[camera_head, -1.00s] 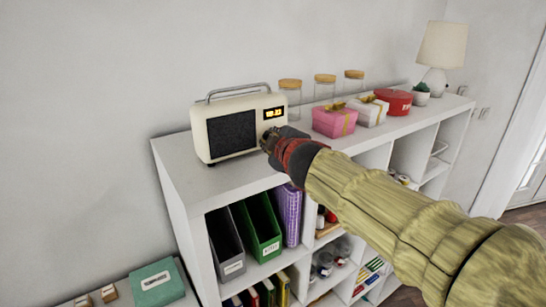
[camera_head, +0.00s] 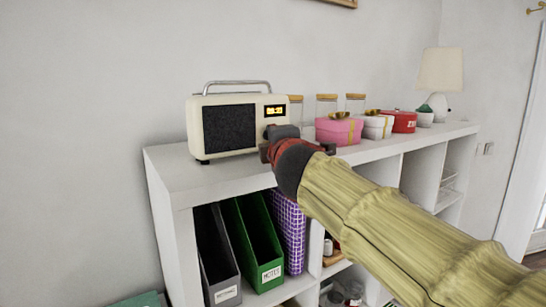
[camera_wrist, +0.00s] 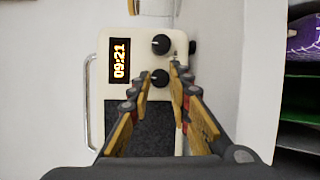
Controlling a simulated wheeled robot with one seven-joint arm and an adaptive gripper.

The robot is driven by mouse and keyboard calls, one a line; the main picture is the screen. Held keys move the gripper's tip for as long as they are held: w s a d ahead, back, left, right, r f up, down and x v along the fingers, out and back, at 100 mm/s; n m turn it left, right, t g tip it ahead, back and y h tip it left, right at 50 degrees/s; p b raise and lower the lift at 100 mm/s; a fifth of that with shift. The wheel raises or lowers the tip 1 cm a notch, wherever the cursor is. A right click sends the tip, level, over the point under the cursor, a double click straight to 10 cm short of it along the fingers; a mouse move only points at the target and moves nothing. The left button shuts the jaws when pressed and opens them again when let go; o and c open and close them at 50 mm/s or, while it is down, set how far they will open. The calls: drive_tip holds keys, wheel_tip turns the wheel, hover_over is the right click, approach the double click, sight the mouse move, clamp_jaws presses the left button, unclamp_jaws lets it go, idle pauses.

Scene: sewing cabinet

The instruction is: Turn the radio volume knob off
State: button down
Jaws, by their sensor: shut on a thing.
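The cream radio (camera_head: 229,127) stands on top of the white shelf, with a dark speaker grille, a carry handle and a lit orange display (camera_head: 275,110). In the wrist view the radio appears turned sideways, with its display (camera_wrist: 119,60) reading 09:21. Two black knobs show there: one near the display, between my fingertips (camera_wrist: 160,77), and another beyond it (camera_wrist: 161,44). My gripper (camera_head: 268,143) is at the radio's right front, its fingers (camera_wrist: 160,72) shut around the nearer knob. I cannot tell which knob is the volume. The head view hides both knobs behind my gripper.
The white shelf (camera_head: 167,183) holds green and grey file boxes (camera_head: 259,240) below. The shelf top left of the radio is clear.

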drive_tip(key=shift+f+n+t+b, duration=0.15)
drive_tip(key=shift+n+t+b, duration=0.15)
drive_tip(key=shift+n+b, duration=0.75)
drive_tip(key=shift+m+b, duration=0.3)
drive_tip(key=shift+m, duration=0.05)
drive_tip(key=c, duration=1.9)
unclamp_jaws()
drive_tip(key=shift+a, duration=0.1)
drive_tip(key=shift+s, duration=0.15)
drive_tip(key=s, duration=0.4)
drive_tip(key=s+d, duration=0.1)
drive_tip(key=s, duration=0.2)
drive_tip(key=s+d, duration=0.1)
drive_tip(key=s, duration=0.3)
drive_tip(key=shift+s+d+f, duration=0.1)
drive_tip(key=shift+s+f, duration=0.05)
drive_tip(key=shift+s, duration=0.15)
